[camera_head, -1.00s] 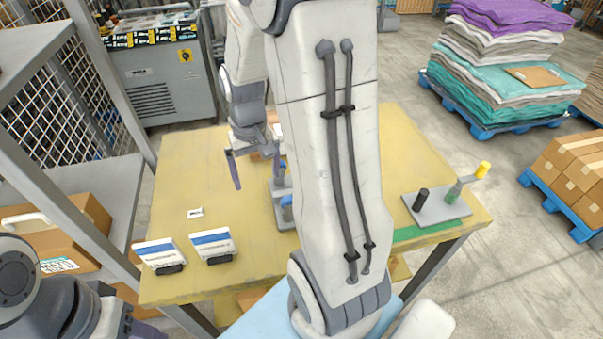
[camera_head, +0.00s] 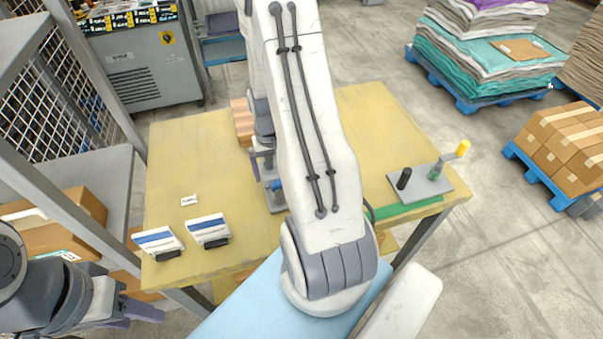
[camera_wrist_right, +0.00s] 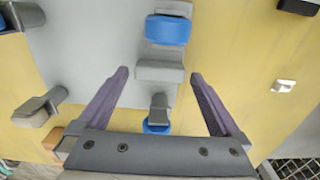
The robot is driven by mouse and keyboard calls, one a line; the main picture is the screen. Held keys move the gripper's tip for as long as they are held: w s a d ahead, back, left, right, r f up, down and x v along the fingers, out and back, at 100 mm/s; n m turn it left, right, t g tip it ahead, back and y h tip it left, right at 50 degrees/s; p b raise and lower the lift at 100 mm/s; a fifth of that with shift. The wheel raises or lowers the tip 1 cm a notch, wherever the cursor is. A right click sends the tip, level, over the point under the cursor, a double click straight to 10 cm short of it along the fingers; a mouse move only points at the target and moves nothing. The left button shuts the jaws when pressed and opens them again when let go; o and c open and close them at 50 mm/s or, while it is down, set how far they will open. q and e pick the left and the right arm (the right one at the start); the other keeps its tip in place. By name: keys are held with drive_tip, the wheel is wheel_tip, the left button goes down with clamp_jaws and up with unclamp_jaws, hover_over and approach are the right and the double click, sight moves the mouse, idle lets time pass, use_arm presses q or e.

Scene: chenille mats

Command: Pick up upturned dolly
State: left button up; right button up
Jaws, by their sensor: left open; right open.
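The upturned dolly, a light grey plate with blue wheels on brackets facing up, lies on the yellow table. In the head view its plate (camera_head: 277,206) is mostly hidden behind my right arm. The right wrist view shows its bare plate (camera_wrist_right: 85,50), a blue wheel (camera_wrist_right: 168,30) and a grey block (camera_wrist_right: 159,71). My right gripper (camera_wrist_right: 158,74) is open and empty above it, its fingers on either side of the grey block. Contact cannot be told. My left gripper (camera_head: 148,314) is open and empty, low at the left, off the table's front edge.
A brown stack (camera_head: 241,122) stands behind. A grey plate with posts (camera_head: 419,186) is at the right. A shelf with cartons (camera_head: 78,208) stands left.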

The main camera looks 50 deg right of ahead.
drive_tip(key=shift+f, duration=0.85)
drive_tip(key=c, duration=1.5)
clamp_jaws()
drive_tip(key=shift+w+r, duration=0.1)
drive_tip(key=shift+r, duration=0.1)
